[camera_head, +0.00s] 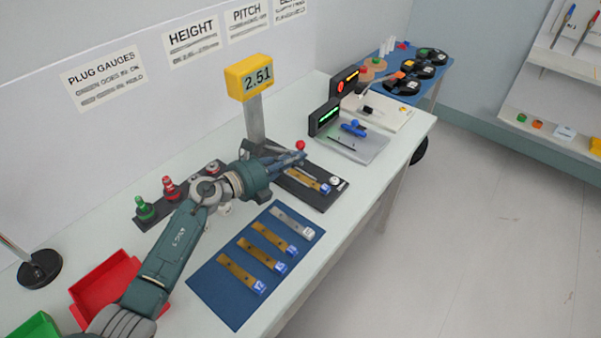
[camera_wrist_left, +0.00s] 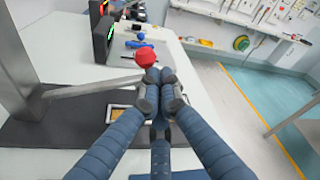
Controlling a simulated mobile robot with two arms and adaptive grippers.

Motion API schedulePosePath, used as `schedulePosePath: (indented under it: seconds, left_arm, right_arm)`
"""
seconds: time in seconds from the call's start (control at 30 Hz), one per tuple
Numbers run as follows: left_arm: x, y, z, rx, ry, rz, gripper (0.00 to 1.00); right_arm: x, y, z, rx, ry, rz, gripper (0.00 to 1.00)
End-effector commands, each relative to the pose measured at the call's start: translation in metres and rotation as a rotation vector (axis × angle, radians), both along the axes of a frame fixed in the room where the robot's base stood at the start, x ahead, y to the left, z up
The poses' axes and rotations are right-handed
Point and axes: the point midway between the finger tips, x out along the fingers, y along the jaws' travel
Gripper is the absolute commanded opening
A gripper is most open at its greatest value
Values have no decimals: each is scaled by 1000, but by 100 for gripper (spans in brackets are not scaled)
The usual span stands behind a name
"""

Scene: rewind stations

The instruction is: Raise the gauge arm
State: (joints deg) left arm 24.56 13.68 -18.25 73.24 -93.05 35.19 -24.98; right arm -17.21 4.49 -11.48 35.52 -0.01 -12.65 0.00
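The height gauge has a yellow display (camera_head: 249,78) reading 2.51 on a grey post (camera_head: 255,120). Its thin grey gauge arm (camera_wrist_left: 95,88) runs from the post towards a red knob (camera_head: 300,145), low over the dark base. The red knob (camera_wrist_left: 146,57) also shows just beyond my fingertips in the wrist view. My left gripper (camera_head: 290,160) has its fingers drawn together at the arm's knob end; it looks shut on the arm there, though the fingers hide the exact contact. A brass strip with a blue tag (camera_head: 325,188) lies on the base (camera_head: 325,204). My right gripper is not in view.
A blue mat (camera_head: 215,297) with several tagged strips lies in front. Plug gauges (camera_head: 168,187) stand behind my left arm. A red bin (camera_head: 105,285) is at the left. Dark display boxes (camera_head: 325,117) and a grey tray stand farther right.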

Motion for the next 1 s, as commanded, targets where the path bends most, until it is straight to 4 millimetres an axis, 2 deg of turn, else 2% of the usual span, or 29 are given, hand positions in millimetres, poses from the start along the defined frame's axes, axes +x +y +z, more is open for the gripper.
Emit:
schedulePosePath:
  seconds: [0.03,0.17,0.43,0.73,1.0]
  left_arm:
    - [4,5,12,-34,25,1,0]
    - [11,14,29,-135,98,3,0]
    - [29,40,59,-344,248,3,0]
    - [51,69,80,-544,392,2,0]
    - [64,87,90,-657,476,2,0]
  right_arm:
    - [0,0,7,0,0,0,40]
    - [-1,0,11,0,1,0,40]
    - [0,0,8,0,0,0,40]
    - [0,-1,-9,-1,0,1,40]
    - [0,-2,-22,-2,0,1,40]
